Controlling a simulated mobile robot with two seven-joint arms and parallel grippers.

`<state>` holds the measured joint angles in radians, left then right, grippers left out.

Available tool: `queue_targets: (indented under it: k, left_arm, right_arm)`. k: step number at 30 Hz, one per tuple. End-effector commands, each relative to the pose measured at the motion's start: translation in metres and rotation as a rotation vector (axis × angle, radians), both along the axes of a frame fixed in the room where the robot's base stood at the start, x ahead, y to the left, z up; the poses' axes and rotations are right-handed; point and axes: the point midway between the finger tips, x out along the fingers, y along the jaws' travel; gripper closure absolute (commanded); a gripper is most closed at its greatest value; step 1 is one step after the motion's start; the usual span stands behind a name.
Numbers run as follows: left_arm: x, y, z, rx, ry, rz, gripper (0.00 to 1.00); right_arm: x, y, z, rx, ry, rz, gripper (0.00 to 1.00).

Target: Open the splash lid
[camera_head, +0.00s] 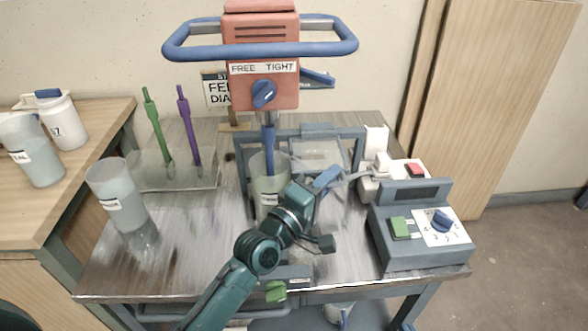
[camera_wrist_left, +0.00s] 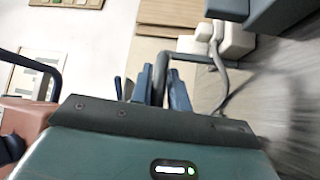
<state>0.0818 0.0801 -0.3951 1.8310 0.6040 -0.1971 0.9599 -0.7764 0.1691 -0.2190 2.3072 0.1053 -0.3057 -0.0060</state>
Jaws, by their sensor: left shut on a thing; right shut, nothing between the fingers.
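The splash lid (camera_head: 318,153) looks like a clear panel in a grey-blue frame, behind and to the right of the mixing bucket (camera_head: 270,165) under the red mixer head. My left gripper (camera_head: 326,178) reaches over the front of the bucket to the lid's lower right side. Its blue fingers (camera_wrist_left: 160,88) are shut on a thin grey bar (camera_wrist_left: 190,58), which seems to be the lid's handle or edge; the exact contact is partly hidden. I cannot tell the lid's exact angle. My right gripper is not in view.
The red mixer (camera_head: 262,80) with its blue ring guard (camera_head: 190,45) stands above the bucket. A control box (camera_head: 420,235) is at the right. A cup (camera_head: 118,195) and a rack with two stirrers (camera_head: 160,135) stand left. The table's left front is clear.

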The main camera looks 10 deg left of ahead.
Motion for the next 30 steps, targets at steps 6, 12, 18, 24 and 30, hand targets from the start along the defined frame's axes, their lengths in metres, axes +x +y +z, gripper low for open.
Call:
queue_targets:
  k: [6, 12, 18, 24, 30]
  left_arm:
    - [0.007, -0.020, 0.012, -0.009, -0.027, 0.005, 1.00]
    - [0.007, -0.021, 0.011, -0.008, -0.027, 0.005, 1.00]
    - [0.007, -0.020, 0.011, -0.009, -0.026, 0.005, 0.72]
    - [0.007, -0.020, 0.008, -0.007, -0.021, 0.005, 0.68]
    - [0.006, -0.020, 0.006, -0.005, -0.015, 0.004, 0.68]
  right_arm:
    - [0.000, 0.003, -0.002, 0.001, 0.023, 0.008, 1.00]
    - [0.000, 0.003, -0.002, 0.000, 0.023, 0.009, 1.00]
    - [0.000, 0.003, -0.002, 0.000, 0.023, 0.008, 1.00]
    - [0.000, 0.003, -0.002, 0.000, 0.023, 0.008, 1.00]
    - [0.000, 0.003, -0.002, 0.000, 0.022, 0.008, 1.00]
